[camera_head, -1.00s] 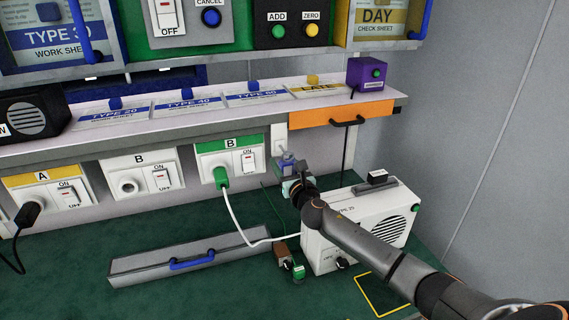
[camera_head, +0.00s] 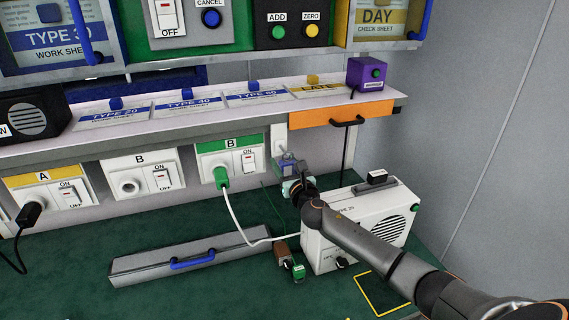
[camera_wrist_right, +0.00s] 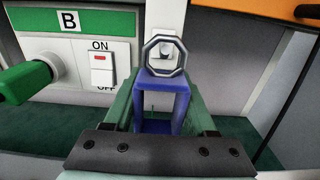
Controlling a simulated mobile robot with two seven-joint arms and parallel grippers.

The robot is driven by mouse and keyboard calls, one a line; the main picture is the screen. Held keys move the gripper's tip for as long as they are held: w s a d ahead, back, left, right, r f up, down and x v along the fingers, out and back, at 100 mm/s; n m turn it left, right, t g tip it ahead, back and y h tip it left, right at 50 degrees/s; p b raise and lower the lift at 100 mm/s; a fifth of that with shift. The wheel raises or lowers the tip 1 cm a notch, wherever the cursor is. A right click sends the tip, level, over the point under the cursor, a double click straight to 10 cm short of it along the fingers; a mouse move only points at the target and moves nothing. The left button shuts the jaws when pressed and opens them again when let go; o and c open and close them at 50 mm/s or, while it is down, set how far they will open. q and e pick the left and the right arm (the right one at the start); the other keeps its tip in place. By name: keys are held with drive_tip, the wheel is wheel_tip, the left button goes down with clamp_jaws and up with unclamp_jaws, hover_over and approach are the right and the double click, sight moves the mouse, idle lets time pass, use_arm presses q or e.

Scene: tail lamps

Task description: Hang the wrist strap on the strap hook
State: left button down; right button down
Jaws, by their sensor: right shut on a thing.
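The wrist strap is a blue band (camera_wrist_right: 160,90) with a grey metal ring at its top. It also shows small in the head view (camera_head: 287,160). My right gripper (camera_wrist_right: 160,112) is shut on the band, one finger on each side, with the ring standing upright above the fingers. In the head view my right gripper (camera_head: 291,182) is just below the white plate (camera_head: 279,138) where the strap hook appears to be. In the wrist view the ring overlaps this plate (camera_wrist_right: 173,22). My left gripper is out of view.
The green plug (camera_head: 221,177) in the B socket is left of my right gripper, its white cable running to the white box (camera_head: 350,235). An orange drawer (camera_head: 343,113) is above right. A grey case (camera_head: 190,257) lies on the green surface.

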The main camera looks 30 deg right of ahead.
drive_tip(key=shift+w, duration=0.1)
idle(0.5)
drive_tip(key=shift+w+d, duration=0.1)
drive_tip(key=shift+w, duration=0.3)
drive_tip(key=shift+s, duration=0.1)
drive_tip(key=shift+s, duration=0.45)
drive_tip(key=shift+p, duration=0.5)
idle(0.7)
drive_tip(key=shift+w, duration=0.15)
idle(0.4)
drive_tip(key=shift+w, duration=0.45)
